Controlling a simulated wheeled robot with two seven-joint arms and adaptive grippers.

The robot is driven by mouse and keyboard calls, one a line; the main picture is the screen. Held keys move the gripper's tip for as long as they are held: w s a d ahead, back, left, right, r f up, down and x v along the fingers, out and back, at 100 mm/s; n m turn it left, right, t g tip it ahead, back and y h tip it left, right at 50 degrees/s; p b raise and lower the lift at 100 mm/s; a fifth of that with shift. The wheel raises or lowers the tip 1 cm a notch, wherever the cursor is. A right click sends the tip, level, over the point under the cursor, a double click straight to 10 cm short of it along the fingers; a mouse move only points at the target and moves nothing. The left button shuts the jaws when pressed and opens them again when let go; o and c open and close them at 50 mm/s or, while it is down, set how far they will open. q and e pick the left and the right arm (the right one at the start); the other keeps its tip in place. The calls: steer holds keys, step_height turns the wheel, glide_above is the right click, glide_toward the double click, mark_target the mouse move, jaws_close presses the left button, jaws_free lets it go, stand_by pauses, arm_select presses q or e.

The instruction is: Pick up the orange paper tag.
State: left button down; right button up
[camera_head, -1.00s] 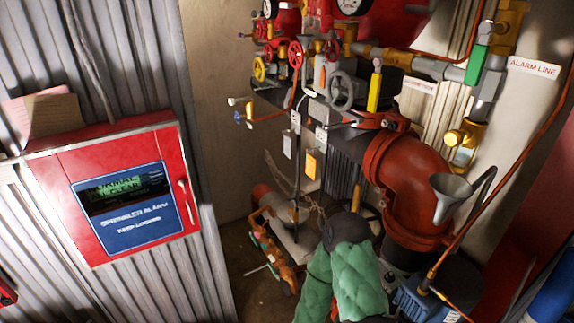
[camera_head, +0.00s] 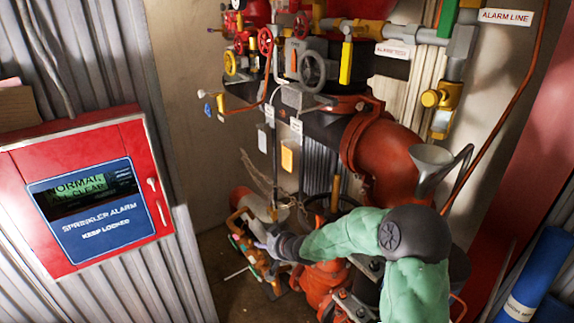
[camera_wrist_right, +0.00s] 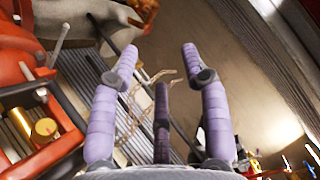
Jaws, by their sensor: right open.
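The orange paper tag (camera_head: 288,157) hangs below the dark horizontal pipe in the head view, beside pale tags. I cannot make it out in the right wrist view. My right gripper (camera_head: 259,245) is at the end of the green-sleeved arm, lower than the tag and a little left of it in the picture, apart from it. In the right wrist view its purple fingers (camera_wrist_right: 160,55) are spread, with nothing between them. My left gripper is not in view.
A pale tag (camera_head: 261,138) hangs left of the orange one. A large red pipe elbow (camera_head: 385,158) and grey funnel (camera_head: 431,160) stand right. A rope or chain (camera_head: 262,180) hangs below the tags. The red alarm box (camera_head: 88,195) is at left.

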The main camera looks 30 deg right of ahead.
steer(key=w+d+r+t+h+b, duration=0.2)
steer(key=d+r, duration=0.5)
steer(key=r, duration=0.4)
steer(key=t+h+b, duration=0.1)
steer(key=t+h, duration=0.1)
steer(key=t, duration=0.1)
glide_toward(291, 160)
steer(key=w+f, duration=0.1)
steer(key=w, duration=0.1)
steer(key=shift+n, duration=0.3)
steer(key=shift+r+b+x, duration=0.2)
steer(key=shift+b+x, duration=0.85)
steer(key=shift+x, duration=3.7)
steer(key=shift+w+d, duration=0.2)
steer(key=shift+w, duration=0.3)
jaws_close()
